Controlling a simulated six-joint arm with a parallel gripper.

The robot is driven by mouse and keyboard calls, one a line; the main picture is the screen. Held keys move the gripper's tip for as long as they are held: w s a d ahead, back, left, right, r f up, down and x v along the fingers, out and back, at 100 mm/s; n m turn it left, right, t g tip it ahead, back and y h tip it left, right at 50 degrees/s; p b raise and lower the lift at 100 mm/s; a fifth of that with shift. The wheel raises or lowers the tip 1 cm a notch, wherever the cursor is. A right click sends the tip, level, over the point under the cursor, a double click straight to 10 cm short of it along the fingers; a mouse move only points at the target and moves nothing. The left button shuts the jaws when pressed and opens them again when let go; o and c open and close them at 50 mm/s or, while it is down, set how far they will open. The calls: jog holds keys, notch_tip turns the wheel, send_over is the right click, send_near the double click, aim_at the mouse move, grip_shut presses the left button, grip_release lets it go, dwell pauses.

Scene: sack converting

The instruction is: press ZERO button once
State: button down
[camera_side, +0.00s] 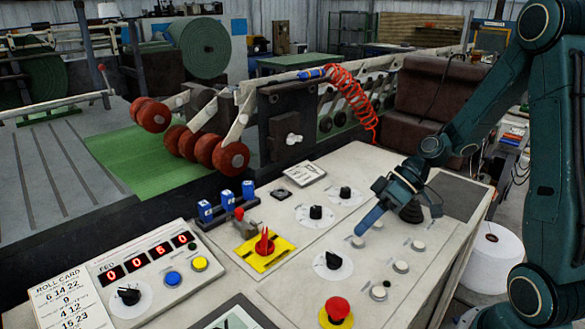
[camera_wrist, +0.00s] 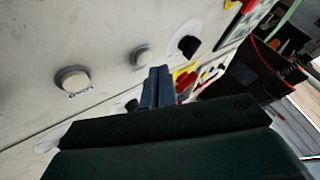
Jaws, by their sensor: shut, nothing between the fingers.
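My gripper (camera_side: 362,228) is shut and empty, reaching down and left over the middle of the sloping control panel (camera_side: 290,290). In the wrist view its closed fingers (camera_wrist: 156,80) point at the panel. The fingertips appear close to a small pale button (camera_side: 357,242); I cannot tell whether they touch it. The button labels are too small to read, so I cannot tell which one is ZERO.
Round pale buttons (camera_side: 401,267) and black knobs (camera_side: 333,261) stand around my gripper. A red mushroom button (camera_side: 337,309) is at the front. A red switch on a yellow plate (camera_side: 264,248) and blue switches (camera_side: 227,198) stand to the left. A roll card (camera_side: 68,300) lies front left.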

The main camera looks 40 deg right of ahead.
aim_at(363, 240)
jog(key=shift+r, duration=0.1)
jog(key=shift+r, duration=2.4)
jog(key=shift+a, duration=0.15)
jog(key=s+r+m+t+h, duration=0.1)
jog(key=s+r+m+h, duration=0.1)
jog(key=s+r+h, duration=0.2)
jog(key=s+a+r+m+h, duration=0.1)
jog(key=s+r+h, duration=0.3)
jog(key=s, duration=0.5)
jog(key=shift+s+a+r+m+t, duration=0.15)
jog(key=shift+s+r+m+t, duration=0.25)
jog(key=shift+r+m, duration=0.15)
